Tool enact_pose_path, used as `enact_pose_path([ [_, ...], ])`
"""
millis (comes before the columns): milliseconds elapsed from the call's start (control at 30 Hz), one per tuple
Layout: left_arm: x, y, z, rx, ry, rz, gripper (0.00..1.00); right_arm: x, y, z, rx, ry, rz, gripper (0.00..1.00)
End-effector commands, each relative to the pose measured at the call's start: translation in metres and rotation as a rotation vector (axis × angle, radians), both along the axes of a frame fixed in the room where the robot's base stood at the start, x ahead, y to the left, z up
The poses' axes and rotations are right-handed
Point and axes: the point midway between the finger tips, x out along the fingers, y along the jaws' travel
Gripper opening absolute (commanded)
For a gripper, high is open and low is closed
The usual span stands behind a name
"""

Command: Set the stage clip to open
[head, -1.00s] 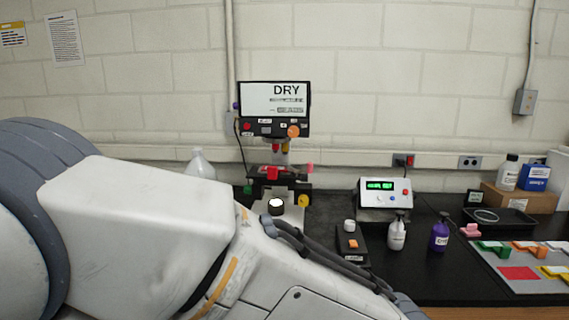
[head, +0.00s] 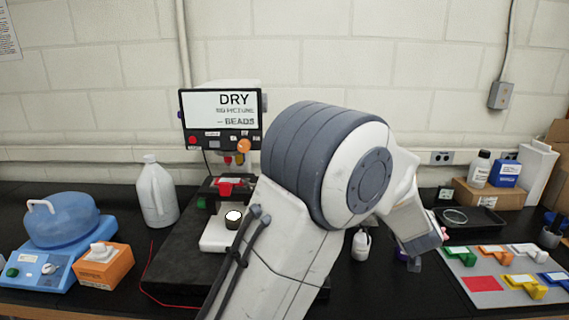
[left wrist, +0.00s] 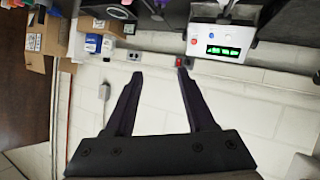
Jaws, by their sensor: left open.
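The microscope (head: 222,120), with a screen reading DRY, stands left of centre in the head view. Its pale stage (head: 214,237) has a round bright spot, and a red part (head: 228,187) that may be the stage clip sits behind it. The clip's setting is too small to tell. My left arm covers the microscope's right side; its hand is to the right of it, fingers not clear there. In the left wrist view my left gripper (left wrist: 158,74) is open and empty, pointing toward the wall. My right gripper is in neither view.
A white jug (head: 156,195), an orange box (head: 104,268) and a blue device (head: 45,270) stand left of the microscope. Colored pieces lie on a grey mat (head: 490,299) at right. A green-display box (left wrist: 222,43) shows in the left wrist view.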

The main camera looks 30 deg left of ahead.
Motion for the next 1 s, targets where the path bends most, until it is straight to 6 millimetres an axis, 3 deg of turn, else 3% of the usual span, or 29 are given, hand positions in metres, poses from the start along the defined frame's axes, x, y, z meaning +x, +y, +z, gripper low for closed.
enact_pose_path([
  [33, 0.022, 0.043, 0.013, 0.035, -0.051, 0.158, 0.55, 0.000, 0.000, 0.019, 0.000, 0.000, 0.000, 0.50],
  [133, 0.035, 0.131, 0.022, 0.139, -0.133, 0.486, 0.55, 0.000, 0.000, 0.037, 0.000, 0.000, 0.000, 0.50],
  [200, 0.025, 0.185, 0.024, 0.226, -0.157, 0.702, 0.55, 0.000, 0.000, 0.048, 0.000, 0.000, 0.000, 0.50],
  [300, -0.003, 0.240, 0.024, 0.351, -0.153, 0.965, 0.55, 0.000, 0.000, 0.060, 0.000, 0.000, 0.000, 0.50],
  [400, -0.032, 0.272, 0.022, 0.454, -0.128, 1.158, 0.55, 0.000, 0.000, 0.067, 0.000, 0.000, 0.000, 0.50],
  [533, -0.057, 0.290, 0.020, 0.535, -0.097, 1.296, 0.55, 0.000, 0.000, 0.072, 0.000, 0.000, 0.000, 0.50],
  [767, -0.065, 0.314, 0.023, 0.560, -0.085, 1.338, 0.55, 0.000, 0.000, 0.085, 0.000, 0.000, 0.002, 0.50],
  [1000, -0.063, 0.359, 0.024, 0.560, -0.086, 1.336, 0.55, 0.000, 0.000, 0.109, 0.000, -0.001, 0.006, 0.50],
])
